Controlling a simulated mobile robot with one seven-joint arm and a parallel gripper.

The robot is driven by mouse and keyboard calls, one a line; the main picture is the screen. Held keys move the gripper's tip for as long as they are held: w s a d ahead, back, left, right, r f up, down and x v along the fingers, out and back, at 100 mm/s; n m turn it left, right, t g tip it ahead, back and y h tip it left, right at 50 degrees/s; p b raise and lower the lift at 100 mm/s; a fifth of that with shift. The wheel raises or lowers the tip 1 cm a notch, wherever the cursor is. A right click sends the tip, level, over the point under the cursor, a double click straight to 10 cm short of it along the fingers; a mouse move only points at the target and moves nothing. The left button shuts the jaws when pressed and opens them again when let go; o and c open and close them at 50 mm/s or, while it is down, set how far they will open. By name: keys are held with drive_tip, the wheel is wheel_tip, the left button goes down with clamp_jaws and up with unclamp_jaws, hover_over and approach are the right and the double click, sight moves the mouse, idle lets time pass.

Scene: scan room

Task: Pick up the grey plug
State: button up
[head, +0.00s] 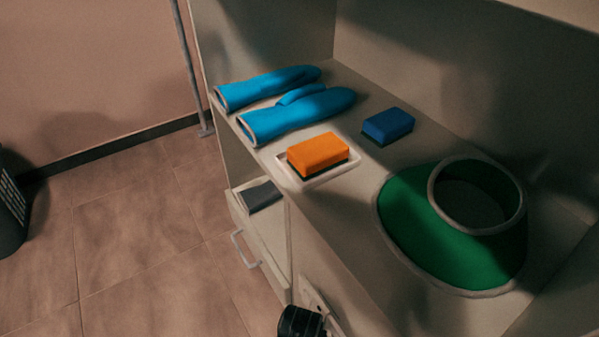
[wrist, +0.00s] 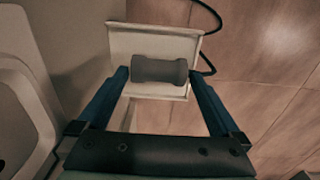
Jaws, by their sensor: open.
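The grey plug (wrist: 160,70) shows in the wrist view as a short, rounded grey cylinder with wider ends, lying crosswise against a pale, square-edged holder (wrist: 150,40). My gripper (wrist: 158,75) is open, with its two blue fingers reaching up on the left and right of the plug. The fingertips are near the plug's two ends; I cannot tell how far apart they are in depth. I cannot make out the plug in the head view.
A black cable (wrist: 216,18) curves beside the holder. In the head view, a counter holds blue gloves (head: 300,106), an orange sponge (head: 318,152) on a white dish, a blue sponge (head: 388,126) and a green-and-grey visor-like item (head: 430,240). A drawer (head: 262,232) stands open below.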

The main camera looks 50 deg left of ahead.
wheel_tip(320, 180, down, 2)
drive_tip(key=shift+f+b, duration=0.1)
drive_tip(key=shift+b, duration=0.25)
drive_tip(key=c, duration=1.2)
drive_tip(key=shift+r, duration=0.25)
